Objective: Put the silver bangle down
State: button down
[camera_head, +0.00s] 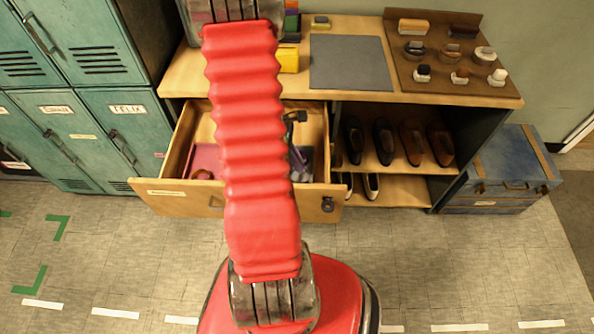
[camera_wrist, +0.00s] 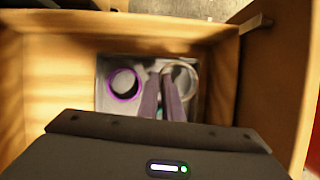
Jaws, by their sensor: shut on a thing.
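The silver bangle (camera_wrist: 194,73) shows in the wrist view as a pale ring at the tips of my gripper (camera_wrist: 162,80). My gripper is shut on the bangle's left side and points down into the open drawer (camera_head: 166,191). The bangle appears over the right part of a grey tray (camera_wrist: 102,106) inside the drawer; I cannot tell whether it touches the tray floor. A purple-rimmed ring (camera_wrist: 111,87) lies in the tray to the left. In the head view my red arm hides most of the gripper, and the bangle cannot be made out.
A pink tray (camera_head: 205,158) is in the drawer's left part, with a small brown ring (camera_head: 203,175) near the drawer front. Shoes stand on shelves to the right. The bench top holds a grey mat (camera_head: 350,62) and a brown display board (camera_head: 400,75). Drawer walls surround my gripper.

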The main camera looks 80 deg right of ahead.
jog(key=shift+f, duration=0.1)
jog(key=shift+f, duration=2)
jog(key=c, duration=1.9)
grip_release()
jog(key=shift+r, duration=0.15)
jog(key=v, duration=1.1)
jog(key=shift+w+r, duration=0.2)
jog(key=shift+r, duration=0.1)
